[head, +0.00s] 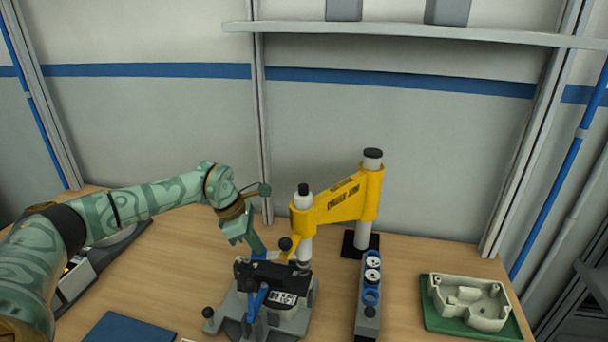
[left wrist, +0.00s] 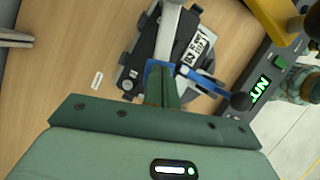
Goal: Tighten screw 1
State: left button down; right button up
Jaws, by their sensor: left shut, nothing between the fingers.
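My left gripper (head: 259,250) is shut and empty, its fingers pointing down at the back of the work fixture (head: 238,308). In the left wrist view the closed fingertips (left wrist: 160,72) are at the blue clamp (left wrist: 196,80) on the fixture; I cannot tell whether they touch it. The fixture holds a black part (head: 262,273) with a white printed label (head: 284,297). A yellow jointed tool arm (head: 340,201) stands just behind and right, its grey spindle (head: 304,250) reaching down beside the black part. Screw 1 cannot be made out. My right gripper is not in view.
A grey box with round blue-rimmed sockets (head: 364,324) stands right of the fixture. A pale housing (head: 470,303) lies on a green tray (head: 436,322) at the far right. A dark blue mat (head: 128,329) lies front left. Bare table lies between the box and tray.

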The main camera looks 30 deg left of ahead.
pick_arm(q)
jog(key=shift+s+f+p, duration=0.1)
jog(key=shift+f+p, duration=0.25)
dwell(0.7)
jog(key=shift+r+p, duration=0.15)
jog(key=shift+p, duration=0.45)
dwell(0.4)
notch_tip(320, 180, up, 9)
jog(key=p, duration=0.7)
dwell(0.4)
